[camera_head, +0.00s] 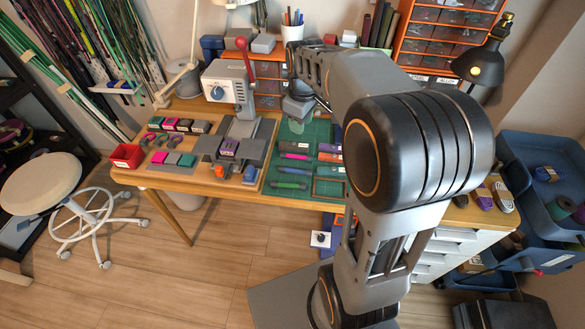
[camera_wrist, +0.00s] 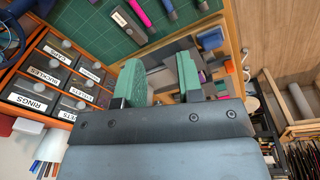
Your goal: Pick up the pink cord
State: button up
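I cannot tell for sure which pink thing is the cord. My gripper (camera_head: 296,118) is over the back of the green mat (camera_head: 288,141), well to the right of these pink things. In the wrist view my gripper (camera_wrist: 162,76) has its green-padded fingers apart, with nothing seen between them. My arm hides part of the mat's right side.
A grey press (camera_head: 228,83) with a red-knobbed lever stands at the middle back. Pink (camera_head: 295,156) and dark tools lie on the mat. A red bin (camera_head: 126,156) is at the table's left end. Labelled drawers (camera_wrist: 50,72) stand behind.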

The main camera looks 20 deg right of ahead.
jog(key=w+d+f+n+g+b, duration=0.1)
jog(key=w+d+f+n+b, duration=0.25)
jog(key=w+f, duration=0.4)
jog(key=b, duration=0.1)
send_over(303, 156)
jog(key=shift+n, duration=0.25)
notch_tip(303, 156, down, 8)
jog(key=shift+a+f, duration=0.1)
jog(key=shift+a, duration=0.05)
jog(key=shift+w+f+b, duration=0.1)
jog(key=shift+f+b, duration=0.5)
jog(key=shift+f, duration=2.5)
jog(key=shift+c, duration=0.5)
grip_shut()
